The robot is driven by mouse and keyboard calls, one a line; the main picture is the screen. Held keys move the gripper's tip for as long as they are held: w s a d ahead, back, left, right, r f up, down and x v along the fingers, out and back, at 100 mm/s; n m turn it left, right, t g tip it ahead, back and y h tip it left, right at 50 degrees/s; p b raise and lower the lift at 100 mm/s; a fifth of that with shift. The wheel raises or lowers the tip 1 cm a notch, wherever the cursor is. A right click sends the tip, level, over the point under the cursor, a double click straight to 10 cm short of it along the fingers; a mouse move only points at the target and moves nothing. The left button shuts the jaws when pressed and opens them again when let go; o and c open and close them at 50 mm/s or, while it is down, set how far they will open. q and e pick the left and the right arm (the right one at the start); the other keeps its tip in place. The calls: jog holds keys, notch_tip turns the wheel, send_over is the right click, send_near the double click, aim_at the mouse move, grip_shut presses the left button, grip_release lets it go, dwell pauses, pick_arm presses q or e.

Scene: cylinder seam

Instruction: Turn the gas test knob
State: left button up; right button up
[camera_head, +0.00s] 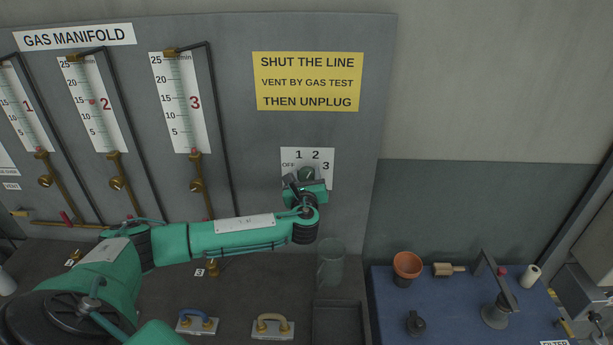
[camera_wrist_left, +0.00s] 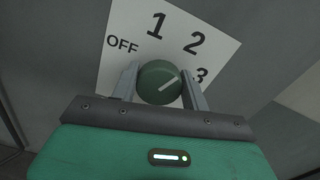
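In the head view the knob (camera_head: 306,174) is partly hidden by my left gripper (camera_head: 304,184), which reaches up to the plate (camera_head: 322,158) from below. My right gripper is not in view.
A yellow sign (camera_head: 307,82) is above the plate. Three numbered gauges (camera_head: 180,103) with brass valves and hoses stand to the left. Below are a clear cylinder (camera_head: 331,262), two handled blocks (camera_head: 272,327) and a dark tray (camera_head: 338,306). A blue bench (camera_head: 450,300) with tools is at right.

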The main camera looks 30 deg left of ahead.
pick_arm(q)
jog(key=shift+c, duration=0.5)
jog(key=shift+f+n+b, duration=0.3)
jog(key=shift+n+b, duration=0.7)
jog(key=shift+b, duration=0.25)
jog(key=n+b, duration=0.5)
jog(key=shift+a+f, duration=0.1)
jog(key=shift+n+b, duration=1)
jog(key=shift+n, duration=0.1)
jog(key=n+b, duration=0.4)
jog(key=n, duration=0.1)
jog(key=shift+s+f, duration=0.1)
jog(key=n+b, duration=0.2)
jog(key=n, duration=0.2)
jog(key=shift+n+b, duration=0.45)
jog(key=shift+n, duration=0.55)
